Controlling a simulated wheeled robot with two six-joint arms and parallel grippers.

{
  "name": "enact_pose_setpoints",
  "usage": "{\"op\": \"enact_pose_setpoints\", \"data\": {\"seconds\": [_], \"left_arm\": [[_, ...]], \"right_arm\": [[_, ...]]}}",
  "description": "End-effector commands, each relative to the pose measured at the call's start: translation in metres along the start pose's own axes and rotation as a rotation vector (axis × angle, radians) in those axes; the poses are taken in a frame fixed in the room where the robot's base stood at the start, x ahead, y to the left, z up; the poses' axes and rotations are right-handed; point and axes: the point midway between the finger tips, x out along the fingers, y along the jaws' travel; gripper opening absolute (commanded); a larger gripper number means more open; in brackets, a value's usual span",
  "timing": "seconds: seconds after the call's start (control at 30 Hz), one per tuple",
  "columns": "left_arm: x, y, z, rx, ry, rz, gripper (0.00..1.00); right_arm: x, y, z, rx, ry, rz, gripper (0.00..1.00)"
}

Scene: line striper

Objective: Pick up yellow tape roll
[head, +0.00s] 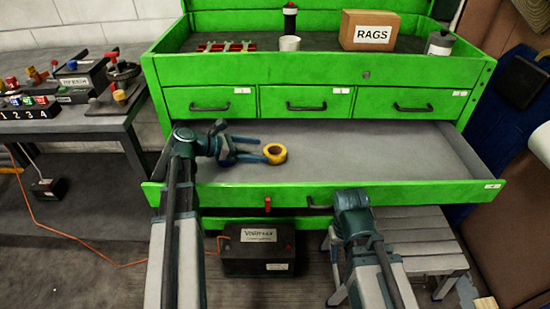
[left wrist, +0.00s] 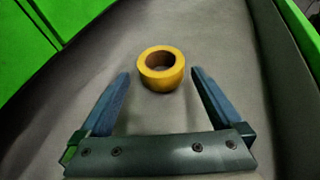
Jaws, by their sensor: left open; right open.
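The yellow tape roll (head: 275,153) lies flat in the open wide drawer (head: 390,150) of the green tool chest. My left gripper (head: 264,150) is open in the drawer, just left of the roll, with its fingers pointing at it. In the left wrist view the roll (left wrist: 161,69) sits just beyond and centred between the two open fingertips (left wrist: 160,75). Nothing is between the fingers. My right arm (head: 352,205) is low in front of the drawer front; its gripper's fingertips are hidden in the head view.
The drawer is otherwise bare. Its front wall (head: 420,193) stands between my arms and the roll, and closed small drawers (head: 395,103) are behind it. A RAGS box (head: 370,31) stands on top. A black battery (head: 258,250) is below, and a stool (head: 425,235) is at lower right.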

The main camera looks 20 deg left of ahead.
Motion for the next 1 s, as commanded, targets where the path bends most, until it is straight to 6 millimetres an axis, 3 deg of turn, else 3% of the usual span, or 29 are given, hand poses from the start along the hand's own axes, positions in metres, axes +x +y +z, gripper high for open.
{"op": "enact_pose_setpoints", "data": {"seconds": [0.33, 0.63, 0.87, 0.9, 1.0], "left_arm": [[0.011, 0.0, 0.0, 0.001, 0.0, -0.001, 1.0], [0.052, -0.001, 0.001, 0.001, 0.001, -0.002, 1.0], [0.055, -0.001, 0.003, 0.0, 0.0, 0.001, 1.0], [0.054, -0.001, 0.003, 0.0, 0.0, 0.001, 0.98], [0.054, -0.001, 0.003, 0.0, 0.0, 0.001, 0.8]], "right_arm": [[0.004, 0.0, 0.0, 0.0, 0.0, 0.0, 0.47], [0.018, -0.002, -0.001, 0.0, 0.0, 0.0, 0.47], [0.018, -0.002, -0.001, 0.0, 0.0, 0.0, 0.47], [0.018, -0.002, -0.001, 0.0, 0.0, 0.0, 0.47], [0.018, -0.002, -0.001, 0.0, 0.0, 0.0, 0.47]]}}
